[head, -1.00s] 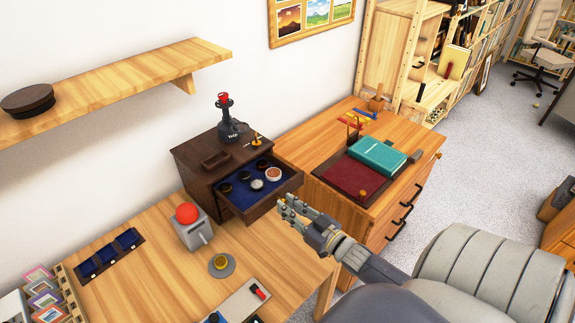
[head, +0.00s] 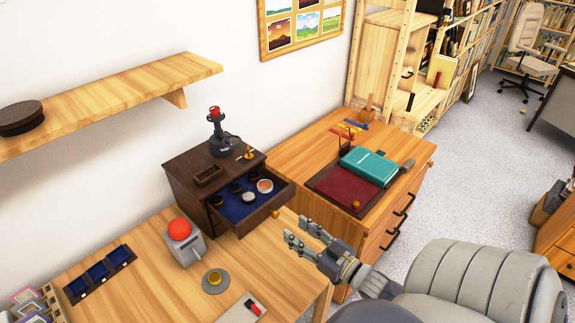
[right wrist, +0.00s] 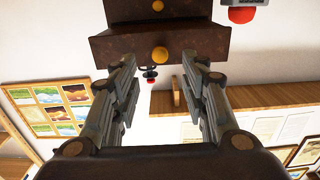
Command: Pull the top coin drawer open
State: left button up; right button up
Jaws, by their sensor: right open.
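The dark brown coin cabinet (head: 188,188) stands on the wooden desk by the wall. Its top drawer (head: 262,213) is pulled out and shows a blue lining with several round coins or dishes in it. My right gripper (head: 296,232) is open and empty, just in front of and to the right of the drawer, apart from it. In the right wrist view, which looks upside down, the drawer front (right wrist: 130,47) with its brass knob (right wrist: 160,54) lies beyond the open fingers. A second knob (right wrist: 157,6) shows on the front above it in that picture. My left gripper is not in view.
A grey box with a red ball (head: 180,229) stands left of the cabinet. A small grey dish (head: 215,281) and a blue-lined tray (head: 100,273) lie on the desk. A wooden side cabinet (head: 300,150) with books stands to the right. A shelf (head: 120,95) hangs above.

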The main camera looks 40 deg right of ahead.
jog(key=s, duration=0.5)
jog(key=shift+s+d, duration=0.2)
jog(key=shift+s, duration=0.1)
jog(key=shift+s, duration=0.1)
